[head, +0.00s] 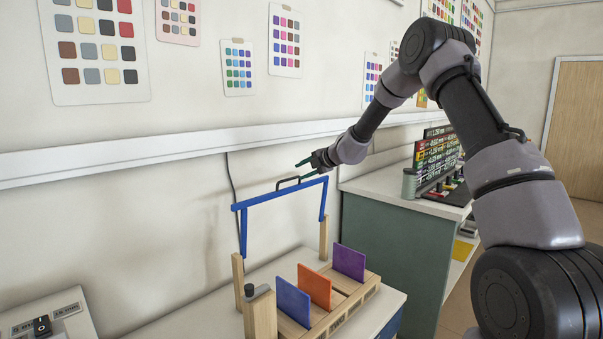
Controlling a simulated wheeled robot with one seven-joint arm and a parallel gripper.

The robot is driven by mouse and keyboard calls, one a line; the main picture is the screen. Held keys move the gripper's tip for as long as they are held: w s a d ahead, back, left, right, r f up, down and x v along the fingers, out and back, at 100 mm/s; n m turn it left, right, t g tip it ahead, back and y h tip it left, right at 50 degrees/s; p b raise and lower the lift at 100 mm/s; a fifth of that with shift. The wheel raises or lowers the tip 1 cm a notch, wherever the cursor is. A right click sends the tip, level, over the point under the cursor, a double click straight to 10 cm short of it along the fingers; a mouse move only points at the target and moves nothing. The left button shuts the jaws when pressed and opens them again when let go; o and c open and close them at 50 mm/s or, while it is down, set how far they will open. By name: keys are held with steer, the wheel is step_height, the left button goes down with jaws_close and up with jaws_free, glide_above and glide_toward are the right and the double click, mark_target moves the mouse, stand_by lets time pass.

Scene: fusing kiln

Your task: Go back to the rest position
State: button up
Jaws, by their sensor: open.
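My gripper (304,169) is open at the end of my arm, with its two thin dark fingers pointing left and apart. It is near the black handle (288,181) on top of a blue frame (262,193). Nothing shows between the fingers, and I cannot tell if they touch the handle. The blue frame stands raised at the back of a wooden rack (262,312), beside its wooden posts (323,238). Three upright panels, blue (293,302), orange (314,286) and purple (349,261), stand in the rack.
The rack stands on a white worktop (180,322) against the wall. A teal cabinet (395,250) with a display of colored labels (437,155) is at the right. Sample charts (238,88) hang on the wall.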

steer(key=s+d+r+n+g+h, duration=0.1)
steer(key=s+d+r+n, duration=0.2)
steer(key=s+r+n, duration=0.7)
steer(key=s+d+r+n+g, duration=0.1)
steer(key=s+d+r+n, duration=0.3)
steer(key=s+r+n, duration=0.65)
steer(key=s+d+f+n+h, duration=0.1)
steer(key=s+d+n+h, duration=0.1)
steer(key=s+d+n, duration=0.3)
steer(key=s+d+n+h, duration=0.2)
steer(key=s+d+n, duration=0.3)
steer(key=s, duration=0.9)
steer(key=s+d+f+n+h, duration=0.1)
steer(key=s+d+n, duration=0.4)
steer(key=s+n, duration=0.5)
steer(key=shift+f+h, duration=0.3)
steer(key=shift+h, duration=0.1)
